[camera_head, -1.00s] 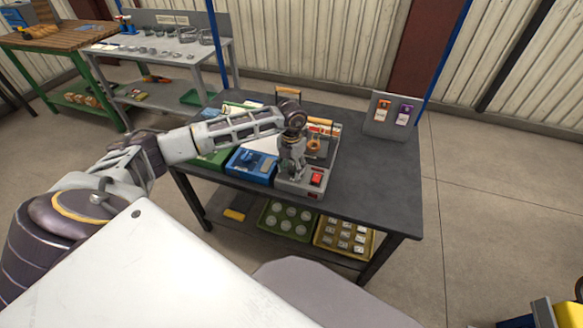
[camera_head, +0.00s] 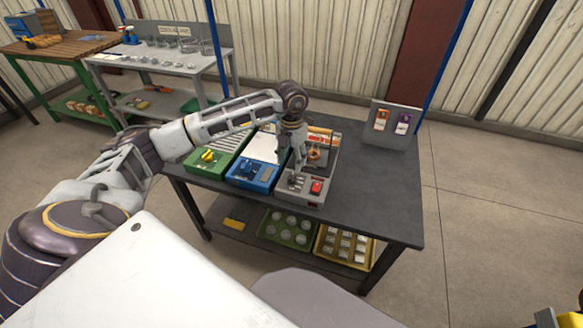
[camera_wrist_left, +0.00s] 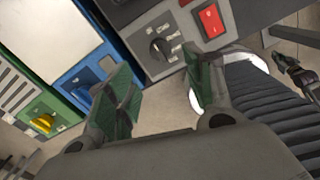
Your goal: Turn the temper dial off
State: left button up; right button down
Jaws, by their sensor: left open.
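A grey control box (camera_head: 301,199) stands at the front of the dark table, with a black dial (camera_head: 295,181) and a red switch (camera_head: 316,187). The wrist view shows the black dial (camera_wrist_left: 161,48) close up; its markings are too small to read. My left gripper (camera_head: 292,163) hangs just above and behind the dial in the head view. In the wrist view its green-padded fingers (camera_wrist_left: 158,82) are spread apart with nothing between them, and the dial appears beyond the gap. I see no clear contact with the dial.
Beside the grey box stand a blue box (camera_head: 252,178) with a blue knob and a green box (camera_head: 203,169) with a yellow knob. A sign panel (camera_head: 391,124) stands at the back right. The table's right side (camera_head: 372,190) is clear.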

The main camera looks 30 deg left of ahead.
pick_arm(q)
jog(key=shift+r, duration=1.6)
